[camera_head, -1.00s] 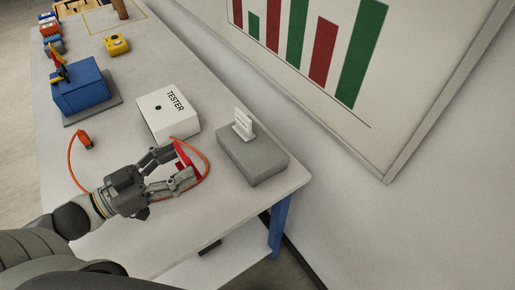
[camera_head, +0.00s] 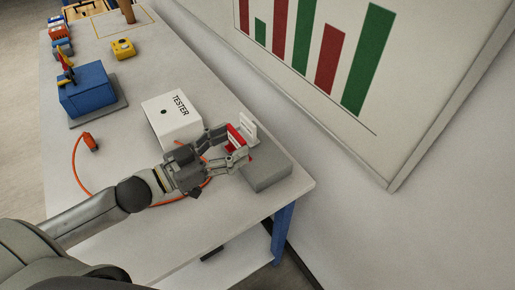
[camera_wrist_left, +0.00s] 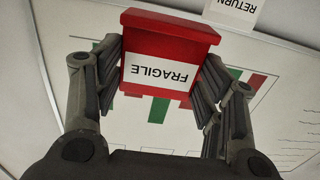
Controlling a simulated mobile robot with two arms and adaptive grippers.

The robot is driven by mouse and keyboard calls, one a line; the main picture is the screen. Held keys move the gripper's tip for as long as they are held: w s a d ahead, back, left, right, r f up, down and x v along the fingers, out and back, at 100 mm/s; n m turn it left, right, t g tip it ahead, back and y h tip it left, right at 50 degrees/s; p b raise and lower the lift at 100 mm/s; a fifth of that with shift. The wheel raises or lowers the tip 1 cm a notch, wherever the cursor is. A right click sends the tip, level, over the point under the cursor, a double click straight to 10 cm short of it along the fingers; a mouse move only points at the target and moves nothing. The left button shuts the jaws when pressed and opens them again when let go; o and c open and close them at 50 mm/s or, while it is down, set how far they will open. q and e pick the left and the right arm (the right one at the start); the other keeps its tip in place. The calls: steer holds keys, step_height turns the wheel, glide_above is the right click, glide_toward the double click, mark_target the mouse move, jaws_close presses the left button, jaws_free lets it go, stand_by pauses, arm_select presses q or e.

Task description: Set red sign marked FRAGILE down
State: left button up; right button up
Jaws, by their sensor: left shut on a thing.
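The red sign marked FRAGILE (camera_wrist_left: 168,52) is between the fingers of my left gripper (camera_wrist_left: 160,80) in the left wrist view, its lettering upside down there. In the head view my left gripper (camera_head: 239,146) is shut on the red sign (camera_head: 234,136), beside the grey block (camera_head: 268,170) at the table's near right corner. A white upright sign (camera_head: 248,129) stands on that block, just beyond the red sign. A white sign marked RETURN (camera_wrist_left: 235,10) also shows at the top of the wrist view. Whether the red sign touches the block is hard to tell. My right gripper is not in view.
The white TESTER box (camera_head: 172,121) stands left of the gripper, with an orange cable (camera_head: 76,172) looping around on the table (camera_head: 115,195). A blue box (camera_head: 87,92) and a yellow device (camera_head: 123,48) stand farther back. A wall with a bar-chart board (camera_head: 300,50) rises at the right.

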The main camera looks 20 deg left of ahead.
arm_select(q)
steer(key=w+d+f, duration=0.1)
steer(key=w, duration=0.1)
steer(key=w+d+p, duration=0.1)
steer(key=w+d, duration=0.1)
steer(key=w+d+f, duration=0.1)
steer(key=shift+w+d+f, duration=0.25)
steer(key=shift+w+f, duration=0.1)
steer(key=shift+w, duration=0.05)
step_height(320, 180, down, 3)
steer(key=shift+s+r+p, duration=0.1)
steer(key=shift+p, duration=0.2)
steer(key=shift+f+p, duration=0.25)
steer(key=shift+p, duration=0.05)
steer(key=shift+d+p, duration=0.1)
steer(key=shift+p, duration=0.2)
steer(key=shift+w+f, duration=0.2)
steer(key=shift+f, duration=0.2)
steer(key=o, duration=0.9)
